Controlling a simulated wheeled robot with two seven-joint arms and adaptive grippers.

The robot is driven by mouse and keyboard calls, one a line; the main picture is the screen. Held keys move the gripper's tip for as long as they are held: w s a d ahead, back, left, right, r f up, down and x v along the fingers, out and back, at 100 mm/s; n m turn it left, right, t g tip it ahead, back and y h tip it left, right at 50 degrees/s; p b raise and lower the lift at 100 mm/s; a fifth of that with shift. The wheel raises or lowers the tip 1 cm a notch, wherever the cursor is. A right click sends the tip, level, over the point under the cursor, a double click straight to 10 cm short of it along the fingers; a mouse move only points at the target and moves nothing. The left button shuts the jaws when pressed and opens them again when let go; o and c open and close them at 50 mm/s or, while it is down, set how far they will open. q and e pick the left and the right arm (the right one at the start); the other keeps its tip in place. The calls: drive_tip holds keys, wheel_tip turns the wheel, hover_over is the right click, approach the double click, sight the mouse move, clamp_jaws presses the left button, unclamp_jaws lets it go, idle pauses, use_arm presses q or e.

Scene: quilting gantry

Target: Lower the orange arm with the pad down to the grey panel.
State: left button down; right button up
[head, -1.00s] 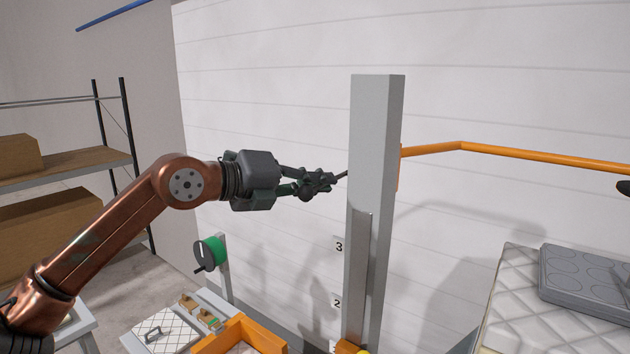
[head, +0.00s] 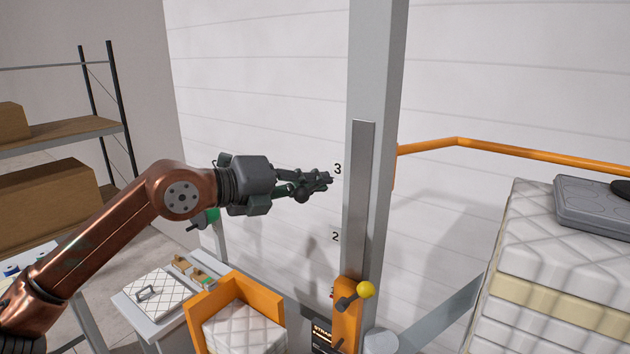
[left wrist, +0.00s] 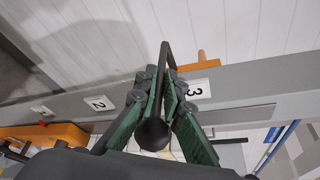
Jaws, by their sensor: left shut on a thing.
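The orange arm (head: 490,150) runs from the grey column (head: 375,60) to the right edge. A dark pad (head: 622,188) shows only in part at that edge, over the round-marked grey panel (head: 590,212). I cannot tell whether pad and panel touch. My left gripper (head: 318,184) is left of the column, level with the "3" label (head: 338,169). It is shut on a black rod with a ball end (left wrist: 152,134), which reaches toward the column in the left wrist view. My right gripper is not in view.
The panel lies on a stack of quilted pads (head: 550,250). An orange housing (head: 347,315) with a yellow-knobbed lever (head: 366,289) sits low on the column. An orange-sided tray (head: 257,293) and a small table (head: 150,325) stand at lower left.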

use_arm(q)
drive_tip(key=shift+s+d+f, duration=0.2)
drive_tip(key=shift+d+f, duration=0.05)
drive_tip(key=shift+f, duration=0.35)
drive_tip(key=c, duration=2.1)
unclamp_jaws()
drive_tip(key=shift+a, duration=0.15)
drive_tip(key=shift+s+d+r, duration=0.25)
drive_tip(key=shift+w+a+r, duration=0.1)
drive_tip(key=shift+a, duration=0.4)
drive_tip(key=v, duration=1.1)
drive_tip(key=shift+s, duration=0.3)
